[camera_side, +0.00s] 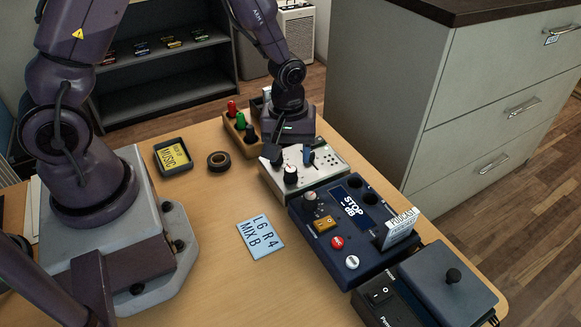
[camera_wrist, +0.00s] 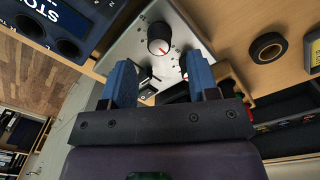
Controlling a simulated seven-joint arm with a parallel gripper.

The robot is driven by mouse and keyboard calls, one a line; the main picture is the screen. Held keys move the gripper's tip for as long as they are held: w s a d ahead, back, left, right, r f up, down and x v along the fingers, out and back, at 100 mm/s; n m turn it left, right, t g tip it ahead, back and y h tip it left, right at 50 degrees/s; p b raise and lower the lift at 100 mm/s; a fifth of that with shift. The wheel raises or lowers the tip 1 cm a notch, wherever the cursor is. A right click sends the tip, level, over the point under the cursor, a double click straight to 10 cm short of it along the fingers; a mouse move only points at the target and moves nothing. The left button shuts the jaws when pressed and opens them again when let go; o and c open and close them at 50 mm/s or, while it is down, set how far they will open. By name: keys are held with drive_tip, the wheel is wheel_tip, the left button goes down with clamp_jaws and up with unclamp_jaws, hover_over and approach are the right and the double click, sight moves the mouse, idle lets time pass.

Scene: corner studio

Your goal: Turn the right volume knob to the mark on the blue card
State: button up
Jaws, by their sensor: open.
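The blue card (camera_side: 261,239) lies flat on the table and reads "L6 R4 MIX B". The white mixer panel (camera_side: 324,171) stands at the table's right side and also shows in the wrist view (camera_wrist: 131,43). One black knob with a pale cap (camera_side: 290,174) is plain there; in the wrist view it (camera_wrist: 158,38) carries a red pointer line. A second knob (camera_wrist: 184,64) is partly hidden behind a finger. My gripper (camera_side: 292,155) is open above the panel, its blue fingers (camera_wrist: 161,80) apart with nothing between them. I cannot read the knob scales.
A dark blue STOP unit (camera_side: 345,229) with an upright podcast card (camera_side: 399,229) adjoins the panel. A wooden block with coloured pegs (camera_side: 240,135) is behind it. Table around the card is clear.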

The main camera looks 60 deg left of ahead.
sight(291, 168)
wheel_tip(291, 168, down, 5)
drive_tip(key=shift+w+r, duration=0.1)
idle(0.3)
drive_tip(key=c, duration=0.9)
